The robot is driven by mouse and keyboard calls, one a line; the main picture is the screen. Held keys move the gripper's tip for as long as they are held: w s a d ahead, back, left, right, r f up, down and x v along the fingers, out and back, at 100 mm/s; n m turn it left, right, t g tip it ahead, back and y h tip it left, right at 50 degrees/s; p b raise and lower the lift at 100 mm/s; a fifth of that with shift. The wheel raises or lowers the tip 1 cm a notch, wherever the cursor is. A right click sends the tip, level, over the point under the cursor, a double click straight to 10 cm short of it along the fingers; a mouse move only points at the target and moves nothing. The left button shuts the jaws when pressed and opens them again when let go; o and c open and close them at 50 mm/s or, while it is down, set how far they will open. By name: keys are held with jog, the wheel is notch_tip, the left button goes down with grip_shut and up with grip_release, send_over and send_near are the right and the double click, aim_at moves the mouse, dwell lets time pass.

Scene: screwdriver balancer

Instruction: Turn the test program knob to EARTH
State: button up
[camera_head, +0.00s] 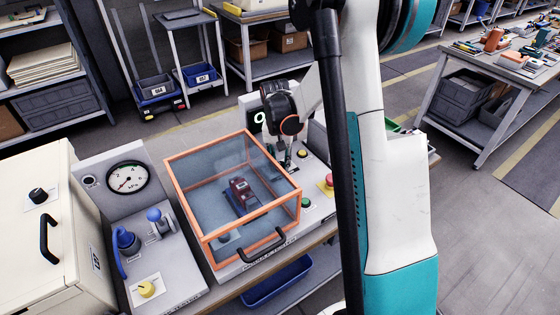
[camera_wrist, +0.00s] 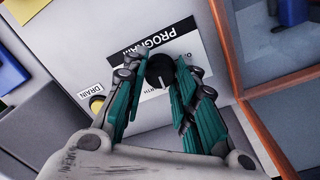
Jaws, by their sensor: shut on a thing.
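The test program knob (camera_wrist: 159,68) is a round black knob on a light panel beside a black label reading PROGRAM (camera_wrist: 158,40). A short white mark on the knob points toward the bottom of the wrist view. A partly hidden word ending in "RTH" is printed near that side. My gripper (camera_wrist: 160,76) has its teal fingers on either side of the knob, shut on it. In the head view my gripper (camera_head: 287,155) reaches down to the panel right of the orange-framed cover. The knob cannot be made out there.
The clear cover with an orange frame (camera_head: 182,194) stands shut over a dark red device (camera_head: 240,195), close to my gripper. A red button (camera_head: 328,181) and a green button (camera_head: 305,202) are nearby. A yellow DRAIN button (camera_wrist: 97,104) is left of my fingers.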

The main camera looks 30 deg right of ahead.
aim_at(279, 163)
jog(key=shift+m, duration=2.3)
jog(key=o, duration=1.1)
jog(key=r, duration=1.2)
jog(key=shift+w+a, duration=0.1)
jog(key=shift+w, duration=0.2)
